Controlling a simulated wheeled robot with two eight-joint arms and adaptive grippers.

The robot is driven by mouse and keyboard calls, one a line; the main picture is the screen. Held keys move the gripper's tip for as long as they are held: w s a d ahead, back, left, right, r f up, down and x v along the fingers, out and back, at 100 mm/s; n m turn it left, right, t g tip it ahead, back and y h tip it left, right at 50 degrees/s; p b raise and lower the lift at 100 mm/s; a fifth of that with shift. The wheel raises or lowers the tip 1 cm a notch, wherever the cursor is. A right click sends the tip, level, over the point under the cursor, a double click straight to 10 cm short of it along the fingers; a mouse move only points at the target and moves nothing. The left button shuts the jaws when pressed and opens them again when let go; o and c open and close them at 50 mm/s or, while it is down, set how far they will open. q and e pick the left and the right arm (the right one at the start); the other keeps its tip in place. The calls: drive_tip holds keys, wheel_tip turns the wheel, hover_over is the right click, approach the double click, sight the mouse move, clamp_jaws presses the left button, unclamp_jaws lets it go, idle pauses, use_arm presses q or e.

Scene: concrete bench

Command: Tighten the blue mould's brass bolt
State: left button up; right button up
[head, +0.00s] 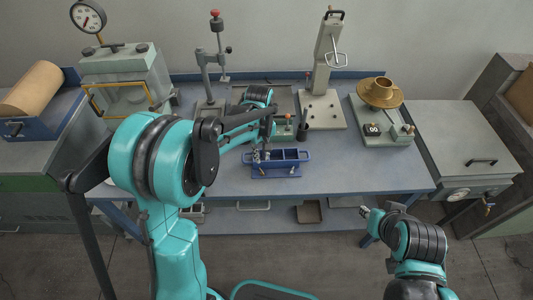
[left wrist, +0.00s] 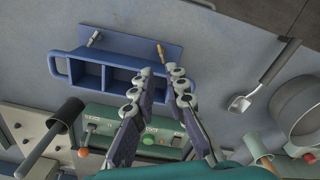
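The blue mould (head: 289,172) sits near the front middle of the bench. In the left wrist view the mould (left wrist: 87,76) shows open compartments, with a brass bolt (left wrist: 160,49) and a silver-grey bolt (left wrist: 95,38) along one long side. My left gripper (left wrist: 159,72) is open, its two fingers apart with nothing between them. Its tips appear just short of the brass bolt in that view; the height gap cannot be told. In the head view my left arm partly hides this gripper (head: 266,140). My right gripper (head: 366,211) hangs in front of the bench, too small to judge.
Behind the mould stand a green control box (left wrist: 104,124) and a tall grey press (head: 320,107). A brass bowl (head: 381,93) on a scale stands at the right. A scoop (left wrist: 240,103) lies near the mould. The bench right of the mould (head: 360,178) is clear.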

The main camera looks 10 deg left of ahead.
sight(261, 171)
use_arm(q)
drive_tip(key=shift+s+f, duration=0.1)
drive_tip(key=shift+f, duration=0.1)
wheel_tip(261, 171, down, 7)
drive_tip(key=b, duration=0.3)
drive_tip(key=shift+s+f, duration=0.1)
drive_tip(key=shift+f, duration=0.05)
clamp_jaws()
